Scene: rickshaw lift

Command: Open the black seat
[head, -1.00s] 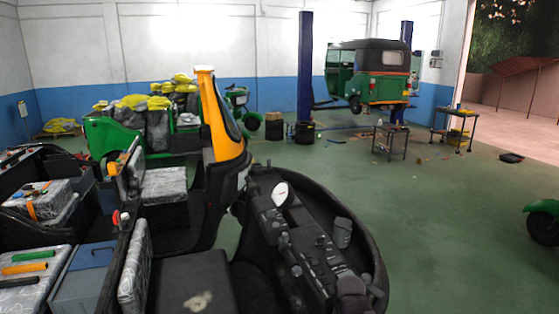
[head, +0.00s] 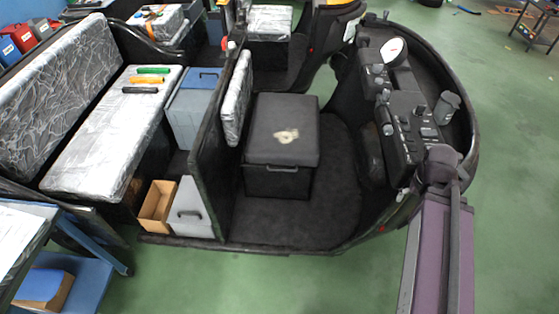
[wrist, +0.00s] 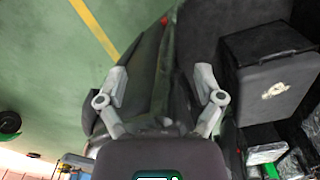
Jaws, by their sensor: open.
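The black seat (head: 280,112) is a dark box-like seat in the front cab of the open rickshaw. Its lid looks shut flat on the box, with a worn pale patch on top and a small handle (head: 287,168) on the front face. In the wrist view the black seat (wrist: 250,75) is at the upper right, off to the right of my gripper. My gripper (wrist: 161,82) is open, its two fingers spread with nothing held. A dark curved part of the rickshaw lies beneath and between the fingers. The gripper is not clearly visible in the head view.
The dashboard (head: 408,120) with its controls stands right of the seat. A black partition (head: 208,165) stands on its left, with the plastic-wrapped rear bench (head: 115,150) beyond. The cab floor (head: 290,222) in front of the seat is clear. A blue cart (head: 75,280) stands lower left.

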